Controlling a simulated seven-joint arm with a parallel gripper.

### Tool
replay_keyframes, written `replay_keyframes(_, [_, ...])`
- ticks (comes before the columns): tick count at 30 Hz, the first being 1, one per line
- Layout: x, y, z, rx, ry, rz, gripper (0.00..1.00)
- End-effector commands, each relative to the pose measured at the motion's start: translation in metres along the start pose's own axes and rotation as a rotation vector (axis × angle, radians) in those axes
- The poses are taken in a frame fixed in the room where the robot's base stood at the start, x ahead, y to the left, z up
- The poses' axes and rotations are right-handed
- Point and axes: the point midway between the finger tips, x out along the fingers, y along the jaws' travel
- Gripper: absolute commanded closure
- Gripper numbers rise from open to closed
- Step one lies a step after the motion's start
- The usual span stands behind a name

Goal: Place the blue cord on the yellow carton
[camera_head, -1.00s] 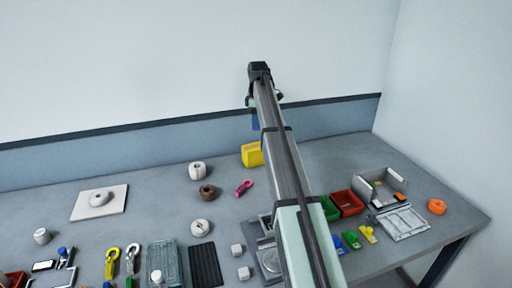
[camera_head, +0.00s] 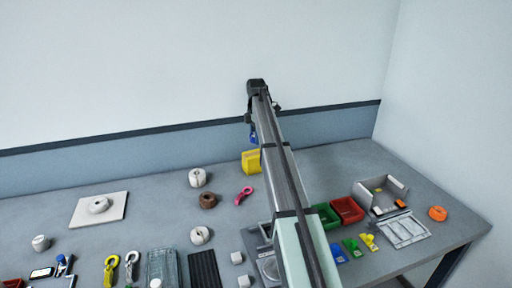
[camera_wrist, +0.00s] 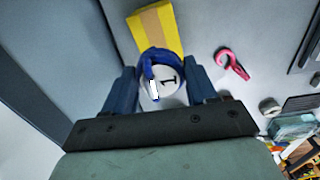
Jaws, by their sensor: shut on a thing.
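The blue cord (camera_wrist: 147,62) is a coil held between the fingers of my gripper (camera_wrist: 160,90), seen in the wrist view. In the head view a small blue part of the cord (camera_head: 253,136) shows below my gripper (camera_head: 251,122), above the carton. The yellow carton (camera_head: 251,165) stands on the table near the back wall. In the wrist view the carton (camera_wrist: 158,25) lies just beyond the cord, with a tan band along it. My gripper is shut on the cord. My arm hides the carton's right side in the head view.
A pink hook (camera_head: 244,196), a brown coil (camera_head: 208,200) and a white coil (camera_head: 197,178) lie left of my arm. A red bin (camera_head: 347,210) and a green bin (camera_head: 327,216) stand right of it. The table left of the carton's base is partly clear.

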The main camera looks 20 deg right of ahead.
Motion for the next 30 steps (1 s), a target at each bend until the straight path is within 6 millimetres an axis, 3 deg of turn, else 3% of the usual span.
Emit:
replay_keyframes(14, [0.048,-0.001,0.000,0.001,0.000,-0.001,0.74])
replay_keyframes(27, [0.053,0.000,0.000,0.002,0.000,0.000,0.74])
replay_keyframes(28, [0.053,0.000,0.000,0.002,0.000,0.000,0.40])
replay_keyframes(30, [0.053,0.000,0.000,0.002,0.000,0.000,0.33])
